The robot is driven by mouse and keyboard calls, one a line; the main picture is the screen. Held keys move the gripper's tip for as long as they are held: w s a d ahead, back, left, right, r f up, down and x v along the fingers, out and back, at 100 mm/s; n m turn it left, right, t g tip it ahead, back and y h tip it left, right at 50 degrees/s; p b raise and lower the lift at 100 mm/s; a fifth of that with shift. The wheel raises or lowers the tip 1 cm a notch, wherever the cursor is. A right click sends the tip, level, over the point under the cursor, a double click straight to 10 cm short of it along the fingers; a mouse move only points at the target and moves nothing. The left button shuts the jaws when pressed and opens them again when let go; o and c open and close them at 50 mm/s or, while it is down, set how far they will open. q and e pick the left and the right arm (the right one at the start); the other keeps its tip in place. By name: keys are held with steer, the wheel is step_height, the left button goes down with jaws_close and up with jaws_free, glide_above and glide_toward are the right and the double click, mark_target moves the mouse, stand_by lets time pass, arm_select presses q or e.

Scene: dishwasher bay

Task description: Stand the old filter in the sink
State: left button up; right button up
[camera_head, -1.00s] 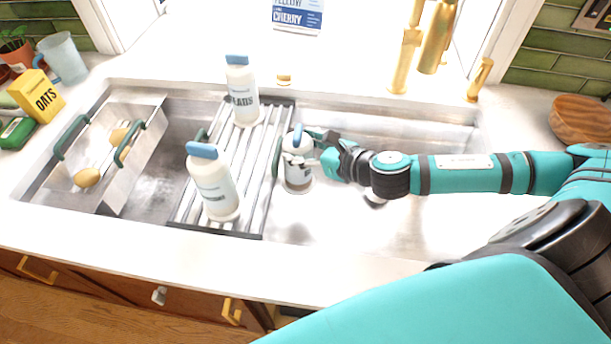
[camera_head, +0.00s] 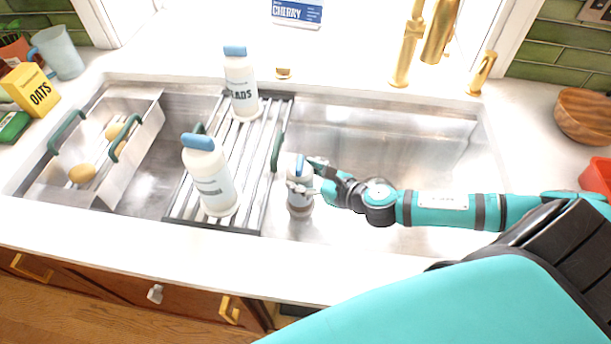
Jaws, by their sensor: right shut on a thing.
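Two larger white bottles with blue caps, one in front (camera_head: 211,180) and one behind (camera_head: 241,85), stand on the rack. My left gripper is not in view.
The slatted rack (camera_head: 255,150) spans the sink's middle. A metal bin (camera_head: 140,145) with green handles and potato-like items sits in its left part. A gold faucet (camera_head: 405,55) stands behind. The right basin floor has free room.

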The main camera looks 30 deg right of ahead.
steer(key=o, duration=1.7)
steer(key=shift+f, duration=0.1)
steer(key=shift+r, duration=0.25)
steer(key=shift+s+d, duration=0.15)
steer(key=shift+s, duration=0.25)
steer(key=shift+b+v, duration=0.45)
steer(key=shift+v, duration=5.2)
